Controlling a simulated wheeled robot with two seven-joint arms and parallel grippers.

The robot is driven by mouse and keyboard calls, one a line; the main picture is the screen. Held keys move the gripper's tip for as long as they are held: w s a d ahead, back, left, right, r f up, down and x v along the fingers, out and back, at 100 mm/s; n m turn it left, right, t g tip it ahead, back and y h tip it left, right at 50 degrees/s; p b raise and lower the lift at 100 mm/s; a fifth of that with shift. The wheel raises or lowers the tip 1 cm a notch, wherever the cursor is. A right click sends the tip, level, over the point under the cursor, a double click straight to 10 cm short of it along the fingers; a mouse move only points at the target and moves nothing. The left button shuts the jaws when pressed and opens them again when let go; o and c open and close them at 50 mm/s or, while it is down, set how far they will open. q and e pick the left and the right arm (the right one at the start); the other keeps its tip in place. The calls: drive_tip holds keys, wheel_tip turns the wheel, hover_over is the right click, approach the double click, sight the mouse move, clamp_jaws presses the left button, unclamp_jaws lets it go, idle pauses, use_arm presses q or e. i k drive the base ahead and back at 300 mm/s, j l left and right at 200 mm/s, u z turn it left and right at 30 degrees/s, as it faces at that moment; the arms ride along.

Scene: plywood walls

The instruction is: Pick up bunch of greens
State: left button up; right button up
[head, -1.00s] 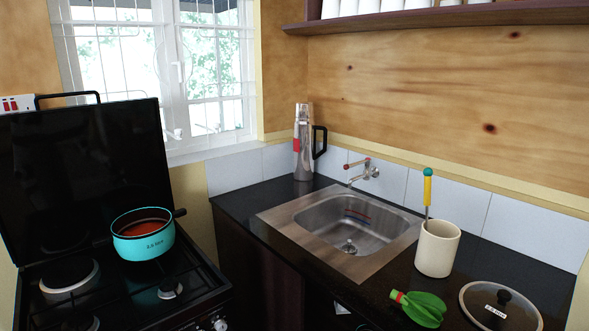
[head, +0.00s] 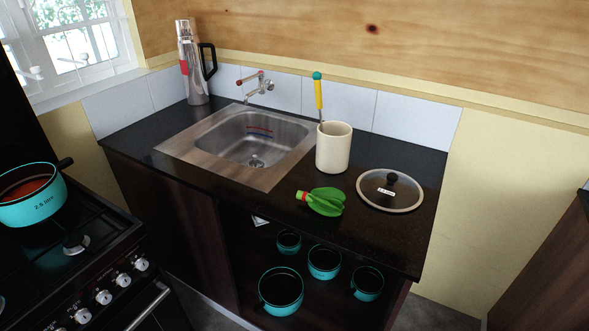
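The bunch of greens (head: 326,201) lies on the dark countertop (head: 283,208) near its front edge. It is bright green with a red band at its left end. It lies in front of the cream utensil crock (head: 333,150) and left of the glass lid (head: 390,190), touching neither. Neither of my grippers shows in the head view, so their state is hidden.
A steel sink (head: 250,140) is set into the counter at left, with a flask (head: 192,65) behind it. A stove (head: 75,265) with a turquoise pot (head: 32,196) stands at far left. Several turquoise pots (head: 281,290) sit on the open shelf below.

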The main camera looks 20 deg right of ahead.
sight(328, 201)
drive_tip(key=i+l+z, duration=0.15)
drive_tip(key=l, duration=1.15)
drive_tip(key=k, duration=0.05)
